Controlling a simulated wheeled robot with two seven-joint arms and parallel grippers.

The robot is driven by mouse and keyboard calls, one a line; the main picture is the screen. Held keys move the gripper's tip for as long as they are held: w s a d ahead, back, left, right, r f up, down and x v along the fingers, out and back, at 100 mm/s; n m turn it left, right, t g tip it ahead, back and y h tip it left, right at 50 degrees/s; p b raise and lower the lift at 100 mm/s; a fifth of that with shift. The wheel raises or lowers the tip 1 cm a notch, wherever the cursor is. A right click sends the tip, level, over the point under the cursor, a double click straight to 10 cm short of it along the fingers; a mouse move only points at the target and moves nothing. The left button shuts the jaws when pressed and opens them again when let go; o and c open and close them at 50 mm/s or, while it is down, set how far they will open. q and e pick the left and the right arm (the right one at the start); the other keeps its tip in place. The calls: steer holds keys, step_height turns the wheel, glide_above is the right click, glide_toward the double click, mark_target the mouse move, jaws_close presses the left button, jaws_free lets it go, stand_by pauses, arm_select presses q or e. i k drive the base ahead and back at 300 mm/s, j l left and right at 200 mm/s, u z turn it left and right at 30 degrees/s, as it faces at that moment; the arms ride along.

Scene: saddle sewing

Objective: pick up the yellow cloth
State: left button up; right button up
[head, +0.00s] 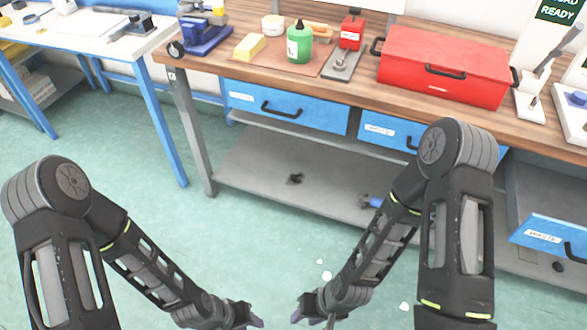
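A yellow folded block-like thing (249,47), which looks like the yellow cloth, lies on the wooden workbench top at its left part, left of a green bottle (299,42). My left gripper (252,320) is low at the bottom edge of the head view, over the floor, and its fingers are partly cut off. My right gripper (312,319) is also at the bottom edge, just right of the left one, and its fingertips look apart with nothing seen between them. Both grippers are well away from the yellow thing and touch nothing visible.
Blue drawers (300,112) are below; the right one (555,225) stands open. A blue-framed table (150,105) is at left. Small white scraps lie on the green floor.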

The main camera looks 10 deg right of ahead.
mark_target(252, 43)
steer(key=i+j+u, duration=0.15)
steer(key=i+u, duration=0.2)
steer(key=i, duration=0.15)
steer(key=i+u, duration=0.3)
steer(key=i, duration=0.2)
